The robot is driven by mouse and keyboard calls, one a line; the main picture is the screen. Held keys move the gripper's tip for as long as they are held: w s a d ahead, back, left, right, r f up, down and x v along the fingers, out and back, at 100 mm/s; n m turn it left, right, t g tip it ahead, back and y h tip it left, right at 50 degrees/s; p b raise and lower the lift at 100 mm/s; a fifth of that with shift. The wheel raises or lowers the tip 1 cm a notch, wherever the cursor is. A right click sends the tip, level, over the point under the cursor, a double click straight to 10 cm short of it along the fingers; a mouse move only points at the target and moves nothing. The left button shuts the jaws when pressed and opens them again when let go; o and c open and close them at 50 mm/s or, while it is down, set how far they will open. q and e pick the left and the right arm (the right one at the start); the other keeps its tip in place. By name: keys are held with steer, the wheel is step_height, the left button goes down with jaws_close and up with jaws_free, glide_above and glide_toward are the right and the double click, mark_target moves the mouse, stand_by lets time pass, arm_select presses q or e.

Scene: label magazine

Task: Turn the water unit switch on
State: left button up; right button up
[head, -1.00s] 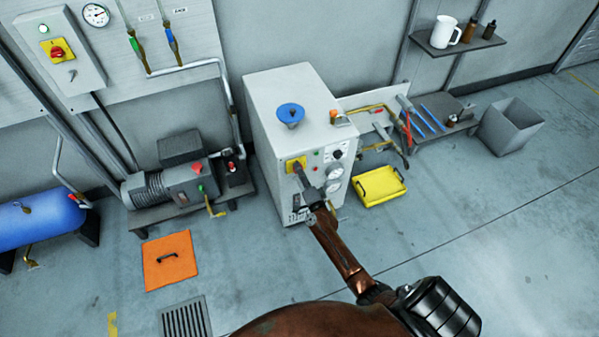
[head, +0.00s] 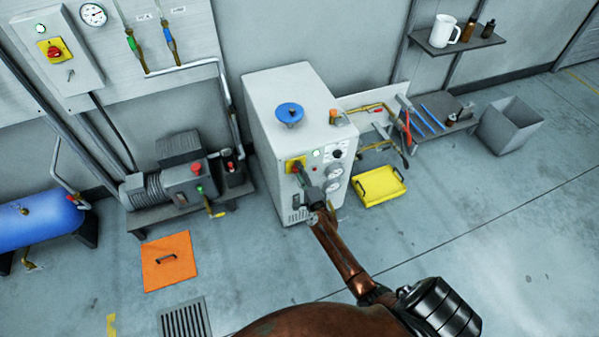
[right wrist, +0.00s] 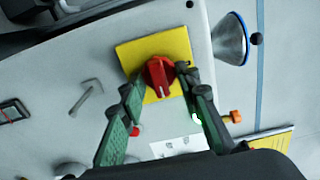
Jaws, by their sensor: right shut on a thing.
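The water unit is a white cabinet (head: 268,100) with a blue funnel (head: 289,113) on top. Its red rotary switch (right wrist: 158,75) sits on a yellow plate (right wrist: 180,45), which also shows on the cabinet front in the head view (head: 291,163). My right gripper (right wrist: 154,88) is shut on the red switch, one finger on each side of it. In the head view the right gripper (head: 302,176) hides part of the switch. A small green lamp (right wrist: 197,118) beside the plate glows. My left gripper is not in view.
A pump (head: 175,185) stands left of the cabinet, with an orange floor plate (head: 168,270) before it. A yellow tray (head: 378,186) and a low tool shelf (head: 440,125) are to the right. The floor at the right front is clear.

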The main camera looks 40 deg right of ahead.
steer(key=shift+f, duration=0.1)
steer(key=o, duration=1.1)
steer(key=v, duration=1.2)
steer(key=shift+a, duration=0.1)
